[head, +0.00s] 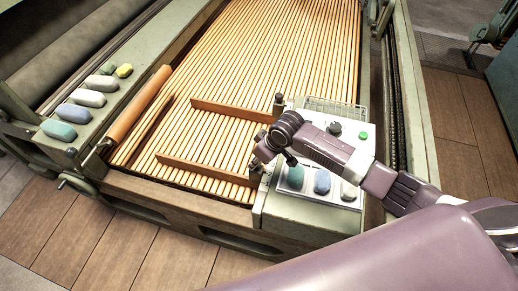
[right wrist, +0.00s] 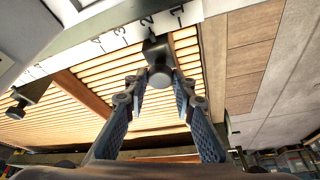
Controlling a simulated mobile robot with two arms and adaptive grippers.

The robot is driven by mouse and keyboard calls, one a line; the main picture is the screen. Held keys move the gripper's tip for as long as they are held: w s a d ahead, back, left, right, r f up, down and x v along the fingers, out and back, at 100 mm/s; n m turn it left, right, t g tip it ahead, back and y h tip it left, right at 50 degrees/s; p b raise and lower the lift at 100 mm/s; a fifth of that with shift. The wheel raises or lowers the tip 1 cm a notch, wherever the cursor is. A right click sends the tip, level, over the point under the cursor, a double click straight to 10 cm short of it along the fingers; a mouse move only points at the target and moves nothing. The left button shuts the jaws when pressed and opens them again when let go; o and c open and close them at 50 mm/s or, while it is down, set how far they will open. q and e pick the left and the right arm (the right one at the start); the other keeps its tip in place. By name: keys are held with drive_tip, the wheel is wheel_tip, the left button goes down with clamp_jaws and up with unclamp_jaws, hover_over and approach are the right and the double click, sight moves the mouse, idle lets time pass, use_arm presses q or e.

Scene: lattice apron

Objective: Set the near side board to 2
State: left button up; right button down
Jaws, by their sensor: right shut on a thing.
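The near side board (head: 205,168) is a reddish-brown strip lying across the wooden lattice at its near end. Its right end meets the pale green side housing, close to my right gripper (head: 262,163). In the right wrist view, my right gripper (right wrist: 160,82) is shut on a rounded grey knob (right wrist: 160,76) on a dark slider block (right wrist: 156,50). The block is against a white scale (right wrist: 118,40) with black numbers, by the 2 mark (right wrist: 147,20). The gripper partly hides the slider, so its exact reading is unclear. My left gripper is out of view.
A second board (head: 235,109) lies farther up the lattice (head: 290,45), with its own dark knob (head: 278,103). Coloured rounded blocks stand on the left ledge (head: 105,100). The right housing carries more blocks, a green button (head: 363,135) and a wire basket (head: 335,108).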

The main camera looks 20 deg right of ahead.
drive_tip(key=c, duration=1.7)
unclamp_jaws()
drive_tip(key=shift+c, duration=0.2)
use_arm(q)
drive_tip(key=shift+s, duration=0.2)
use_arm(e)
drive_tip(key=shift+o, duration=0.6)
drive_tip(key=v, duration=1.2)
drive_tip(key=shift+s+f, duration=0.1)
